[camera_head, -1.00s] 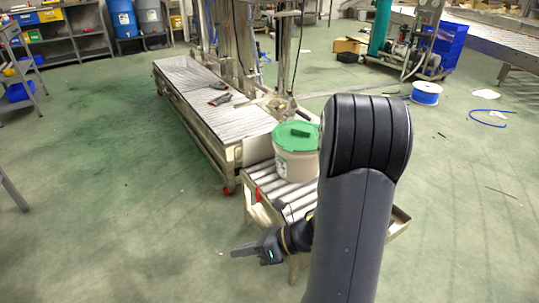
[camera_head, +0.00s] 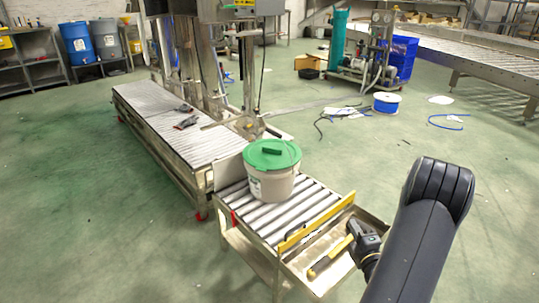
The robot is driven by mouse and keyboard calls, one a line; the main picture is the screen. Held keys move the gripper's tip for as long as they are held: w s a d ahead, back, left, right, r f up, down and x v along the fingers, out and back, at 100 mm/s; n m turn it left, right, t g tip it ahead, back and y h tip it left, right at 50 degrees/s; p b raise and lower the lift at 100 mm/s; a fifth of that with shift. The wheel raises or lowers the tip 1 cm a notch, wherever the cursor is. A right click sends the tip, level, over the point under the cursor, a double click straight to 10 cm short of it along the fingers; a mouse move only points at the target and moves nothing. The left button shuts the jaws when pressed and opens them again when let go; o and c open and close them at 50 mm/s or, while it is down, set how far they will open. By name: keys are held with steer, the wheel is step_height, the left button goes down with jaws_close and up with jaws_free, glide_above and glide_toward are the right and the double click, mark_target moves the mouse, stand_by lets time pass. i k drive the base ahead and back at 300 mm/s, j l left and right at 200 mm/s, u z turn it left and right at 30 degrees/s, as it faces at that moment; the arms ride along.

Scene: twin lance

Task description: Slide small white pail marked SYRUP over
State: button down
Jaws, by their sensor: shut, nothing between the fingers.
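A small whitish pail (camera_head: 271,187) with a green lid stands upright on a short roller table (camera_head: 322,203). A label shows on its left side, too small to read. It is near the table's far-left end, beside the long conveyor.
The long roller conveyor (camera_head: 165,122) runs to the back left, with dark tools (camera_head: 186,122) on it. Metal posts of a machine stand behind the pail. A blue and white spool (camera_head: 386,103) and loose cables lie on the floor at right. Floor at left is clear.

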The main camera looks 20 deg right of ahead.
mark_target(272, 186)
steer(key=i+j+z, duration=0.25)
steer(key=z, duration=0.2)
steer(key=i+j+z, duration=0.2)
steer(key=j+z, duration=0.25)
steer(key=i+j+z, duration=0.1)
steer(key=j, duration=0.35)
steer(key=i+j, duration=0.2)
steer(key=j, duration=0.2)
steer(key=i+j+z, duration=0.15)
steer(key=j, duration=0.3)
steer(key=i+j+z, duration=0.1)
steer(key=j, duration=0.8)
steer(key=i+j, duration=0.1)
steer(key=j, duration=0.2)
steer(key=i+j, duration=0.1)
steer(key=j, duration=0.25)
steer(key=i+j, duration=0.1)
steer(key=j, duration=0.2)
steer(key=z, duration=0.05)
